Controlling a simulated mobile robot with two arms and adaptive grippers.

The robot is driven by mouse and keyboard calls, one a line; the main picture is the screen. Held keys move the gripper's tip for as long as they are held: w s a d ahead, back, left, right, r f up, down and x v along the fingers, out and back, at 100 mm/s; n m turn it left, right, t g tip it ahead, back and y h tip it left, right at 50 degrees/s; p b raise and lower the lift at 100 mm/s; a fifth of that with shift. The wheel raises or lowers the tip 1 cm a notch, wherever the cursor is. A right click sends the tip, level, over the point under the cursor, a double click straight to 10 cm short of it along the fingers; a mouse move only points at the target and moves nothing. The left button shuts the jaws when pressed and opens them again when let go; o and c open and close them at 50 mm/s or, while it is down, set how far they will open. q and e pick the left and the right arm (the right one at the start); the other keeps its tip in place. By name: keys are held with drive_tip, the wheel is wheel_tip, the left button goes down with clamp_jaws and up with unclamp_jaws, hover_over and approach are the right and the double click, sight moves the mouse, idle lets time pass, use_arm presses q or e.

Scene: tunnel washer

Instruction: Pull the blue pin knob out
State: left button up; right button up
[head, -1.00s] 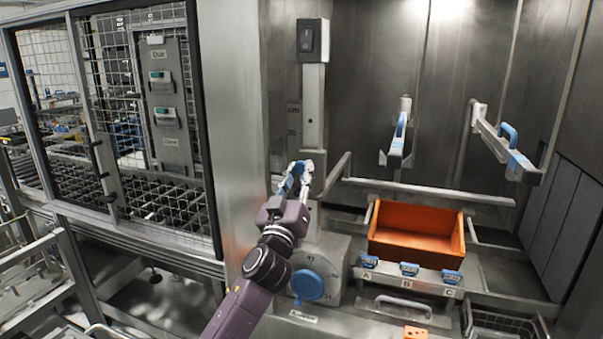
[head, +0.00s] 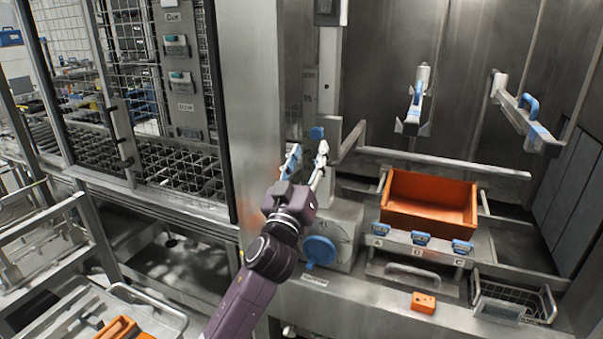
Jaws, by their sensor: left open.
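A small blue knob (head: 317,133), which looks like the pin knob, sits on the upright metal post beside the washer opening. My left gripper (head: 308,156) is in front of and just below it in the picture, with its fingers apart and pointing up toward it. Nothing shows between the fingers. I cannot tell how much depth lies between the fingertips and the knob. My right gripper is not in view.
A blue round dial (head: 320,250) is on the metal box below my left gripper. An orange bin (head: 428,221) stands to the right, behind blue clips marked A, B and C. Two blue-handled arms (head: 416,110) (head: 527,118) hang above. A mesh cage (head: 130,60) is at left.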

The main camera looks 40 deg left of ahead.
use_arm(q)
drive_tip(key=v, duration=0.6)
drive_tip(key=shift+s, duration=0.4)
drive_tip(key=shift+d+f, duration=0.1)
drive_tip(key=shift+f, duration=0.05)
